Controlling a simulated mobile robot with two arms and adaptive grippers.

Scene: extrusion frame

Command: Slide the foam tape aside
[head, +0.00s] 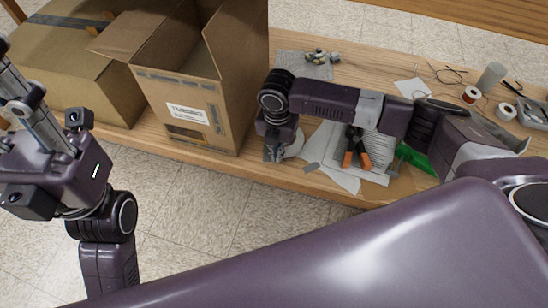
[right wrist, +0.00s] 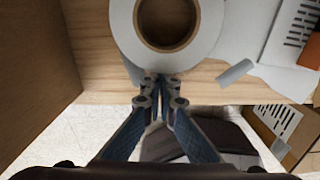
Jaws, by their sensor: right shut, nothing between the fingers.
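The foam tape (right wrist: 205,45) is a white roll with a brown core, lying flat on the wooden table at the top of the right wrist view. In the head view only part of the tape (head: 295,146) shows, behind my right gripper (head: 273,155). My right gripper is shut and empty. In the right wrist view its fingertips (right wrist: 160,88) are at the roll's near edge; I cannot tell whether they touch it. My left gripper (head: 22,92) is at the far left of the head view, away from the tape, its fingers partly cut off.
An open cardboard box (head: 195,85) stands left of the tape, close to my right gripper. Papers (head: 337,180) and an orange-handled tool (head: 354,150) lie to the right. A small grey piece (right wrist: 235,72) lies beside the roll. The table's front edge is close below the tape.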

